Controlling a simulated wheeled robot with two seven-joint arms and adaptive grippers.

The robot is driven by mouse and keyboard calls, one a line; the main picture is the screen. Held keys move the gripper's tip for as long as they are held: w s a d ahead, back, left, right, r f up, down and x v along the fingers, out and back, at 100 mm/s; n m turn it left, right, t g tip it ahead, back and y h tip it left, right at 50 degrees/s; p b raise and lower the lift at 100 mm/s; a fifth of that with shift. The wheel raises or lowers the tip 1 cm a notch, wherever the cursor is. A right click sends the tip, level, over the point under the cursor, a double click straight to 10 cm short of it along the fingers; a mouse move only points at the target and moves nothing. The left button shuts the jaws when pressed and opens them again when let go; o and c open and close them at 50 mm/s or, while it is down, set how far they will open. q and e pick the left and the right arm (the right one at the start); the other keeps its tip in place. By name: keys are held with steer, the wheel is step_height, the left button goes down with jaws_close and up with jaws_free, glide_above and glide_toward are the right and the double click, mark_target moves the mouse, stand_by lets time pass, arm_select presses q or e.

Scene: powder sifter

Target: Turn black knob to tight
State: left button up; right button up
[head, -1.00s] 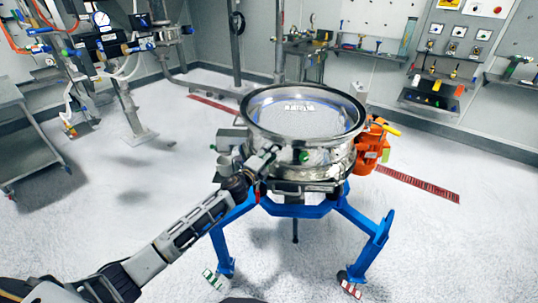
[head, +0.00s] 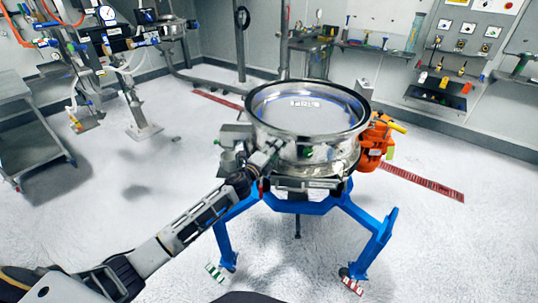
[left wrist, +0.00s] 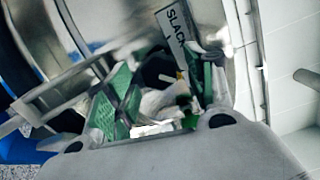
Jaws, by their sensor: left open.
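The round steel sifter (head: 305,130) stands on a blue frame in the middle of the head view. My left gripper (head: 268,158) is at the front left of its steel side. In the left wrist view, the open left gripper (left wrist: 158,98) has green pads on both fingers. A dark rounded part, apparently the black knob (left wrist: 158,68), shows between and beyond the fingers, partly hidden by them. I cannot tell whether they touch it. A white label reading "SLACK" (left wrist: 178,24) is just above it. The knob is not distinct in the head view. My right gripper is out of view.
The blue legs (head: 372,248) spread out on the pale floor. An orange motor (head: 374,145) is on the sifter's right side. A grey cart (head: 30,135) stands at the far left. The floor between the cart and the sifter is clear.

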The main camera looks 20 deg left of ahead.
arm_select(q)
steer(key=v, duration=1.2)
stand_by(0.7)
steer(key=shift+f, duration=0.1)
steer(key=shift+f, duration=0.1)
stand_by(0.4)
